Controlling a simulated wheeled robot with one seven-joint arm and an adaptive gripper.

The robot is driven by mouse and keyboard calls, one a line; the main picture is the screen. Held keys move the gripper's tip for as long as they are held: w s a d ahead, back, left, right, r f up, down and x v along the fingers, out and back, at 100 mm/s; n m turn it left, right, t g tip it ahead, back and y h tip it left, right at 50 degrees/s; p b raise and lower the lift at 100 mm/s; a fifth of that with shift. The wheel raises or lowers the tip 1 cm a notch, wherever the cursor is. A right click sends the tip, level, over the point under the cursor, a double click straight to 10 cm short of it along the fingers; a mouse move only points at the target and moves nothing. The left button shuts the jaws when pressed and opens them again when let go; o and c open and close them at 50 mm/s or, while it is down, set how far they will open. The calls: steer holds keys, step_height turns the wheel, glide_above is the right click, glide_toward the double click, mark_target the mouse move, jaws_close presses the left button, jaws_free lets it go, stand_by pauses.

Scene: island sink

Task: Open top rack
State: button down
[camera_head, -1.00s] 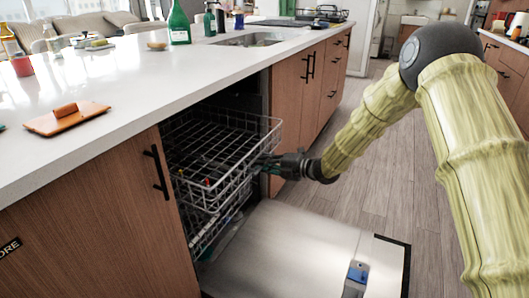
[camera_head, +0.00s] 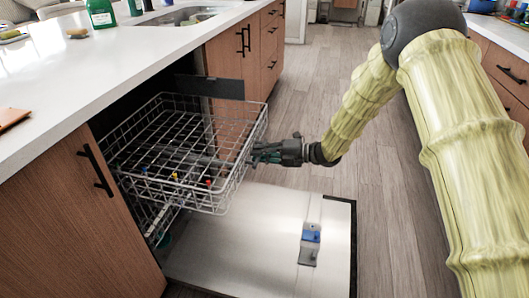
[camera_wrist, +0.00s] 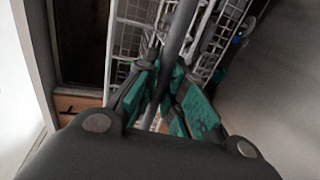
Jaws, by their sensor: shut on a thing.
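The top rack (camera_head: 185,140) is a grey wire basket that sticks well out of the dishwasher, above the lowered door (camera_head: 262,235). My gripper (camera_head: 262,153) is at the front right side of the rack, shut on its wire edge. In the wrist view my gripper (camera_wrist: 165,92) has green-padded fingers on both sides of a grey bar, with the rack's wire grid (camera_wrist: 135,25) behind them. The exact contact is partly hidden by the fingers. Small coloured bits show in the rack.
A lower rack (camera_head: 150,215) shows under the top rack. The door lies flat, with a blue and grey dispenser (camera_head: 310,240) on it. The white countertop (camera_head: 120,70) and wooden cabinets (camera_head: 60,215) border the opening. Wooden floor (camera_head: 385,180) to the right is clear.

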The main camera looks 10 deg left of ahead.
steer(key=shift+s+f, duration=0.1)
steer(key=c, duration=1.5)
jaws_free()
steer(key=v, duration=1.2)
